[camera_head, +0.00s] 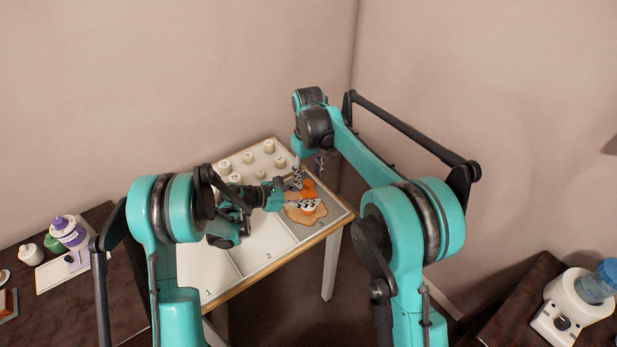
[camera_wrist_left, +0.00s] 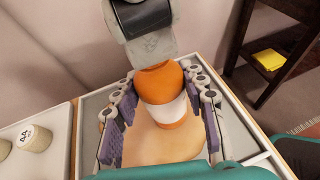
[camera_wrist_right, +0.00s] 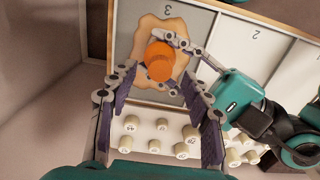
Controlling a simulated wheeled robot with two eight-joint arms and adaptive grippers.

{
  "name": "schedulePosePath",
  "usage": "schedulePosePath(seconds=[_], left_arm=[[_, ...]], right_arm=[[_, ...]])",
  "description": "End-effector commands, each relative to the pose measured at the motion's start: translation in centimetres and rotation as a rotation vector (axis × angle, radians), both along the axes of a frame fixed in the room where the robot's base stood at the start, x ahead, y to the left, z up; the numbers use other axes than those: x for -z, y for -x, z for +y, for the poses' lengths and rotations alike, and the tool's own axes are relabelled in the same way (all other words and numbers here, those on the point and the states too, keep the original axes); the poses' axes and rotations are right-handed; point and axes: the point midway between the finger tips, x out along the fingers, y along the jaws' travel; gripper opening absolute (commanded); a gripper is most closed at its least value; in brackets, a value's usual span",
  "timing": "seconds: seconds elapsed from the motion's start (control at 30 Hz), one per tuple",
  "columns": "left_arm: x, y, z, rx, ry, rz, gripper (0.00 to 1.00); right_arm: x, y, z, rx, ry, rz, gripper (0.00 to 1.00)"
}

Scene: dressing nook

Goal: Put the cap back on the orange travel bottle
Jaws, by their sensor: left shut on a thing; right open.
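The orange travel bottle (camera_wrist_left: 168,100), with a white band, stands on a tan wavy-edged mat (camera_wrist_left: 170,145) in the section marked 3. My left gripper (camera_wrist_left: 158,72) is shut on it from the side, a finger along each flank. It shows orange from above in the right wrist view (camera_wrist_right: 158,62) and small in the head view (camera_head: 308,188). My right gripper (camera_wrist_right: 160,74) is open above the bottle, its fingers spread either side. I cannot make out the cap as a separate piece; the bottle's top is orange and partly hidden in the left wrist view.
The table (camera_head: 220,282) has numbered sections; 1 and 2 look clear. Several cream numbered pots (camera_wrist_right: 190,133) stand at its back. A dark side table (camera_head: 95,300) at left holds bottles, and another (camera_head: 510,310) at right holds a white device (camera_head: 565,305).

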Motion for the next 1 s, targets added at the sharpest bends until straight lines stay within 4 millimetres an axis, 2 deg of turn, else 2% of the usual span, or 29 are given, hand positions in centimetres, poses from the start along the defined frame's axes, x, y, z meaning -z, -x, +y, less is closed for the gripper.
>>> schedulePosePath(seconds=[0.2, 0.4, 0.6, 0.87, 0.9, 1.0], left_arm=[[0.0, 0.0, 0.0, 0.000, -0.001, 0.000, 0.00], [0.0, 0.0, 0.0, 0.000, -0.001, 0.000, 0.00], [0.0, 0.0, 0.0, 0.000, -0.001, 0.000, 0.00], [0.0, 0.0, 0.0, 0.000, -0.001, 0.000, 0.00], [0.0, 0.0, 0.0, 0.000, -0.001, 0.000, 0.45], [0.0, 0.0, 0.0, 0.000, -0.001, 0.000, 0.66]], right_arm=[[-4.8, 0.0, 0.0, 0.000, 0.000, 0.000, 0.49], [-8.4, 0.0, 0.0, 0.000, 0.000, 0.000, 0.49], [-10.0, 0.0, 0.0, 0.000, 0.000, 0.000, 0.49], [-10.1, 0.0, 0.0, 0.000, 0.000, 0.000, 0.49], [-10.1, 0.0, 0.0, 0.000, 0.000, 0.000, 0.49], [-10.1, 0.0, 0.0, 0.000, 0.000, 0.000, 0.49]])
